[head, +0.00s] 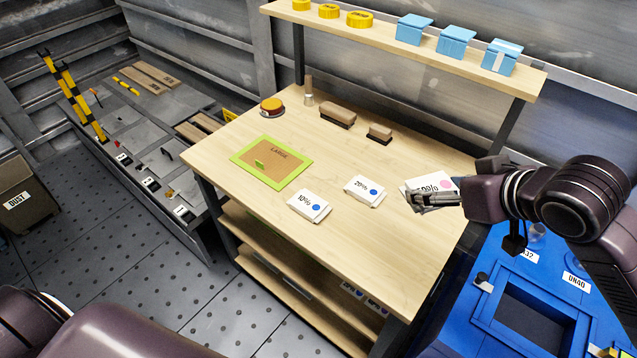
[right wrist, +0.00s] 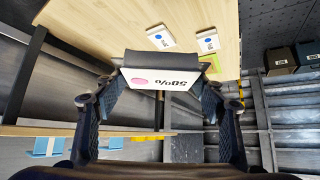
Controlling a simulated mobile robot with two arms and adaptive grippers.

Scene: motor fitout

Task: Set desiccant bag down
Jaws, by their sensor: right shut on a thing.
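A white desiccant bag marked 50% with a pink dot (head: 436,181) is in my right gripper (head: 424,200), over the right part of the wooden table. In the right wrist view the bag (right wrist: 160,78) sits between both fingers, its label upside down. I cannot tell its exact height above the table. Two like bags with blue dots lie on the table: 10% (head: 309,206) nearer the front edge, and 20% (head: 365,190) between it and the held bag. My left gripper is out of view.
The wooden table (head: 350,240) holds a green-framed board marked LARGE (head: 271,162), a red-orange button (head: 271,107), a small stamp (head: 309,98) and two brown brushes (head: 338,116). A shelf (head: 385,31) runs above the back. A blue bench (head: 470,300) stands at right.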

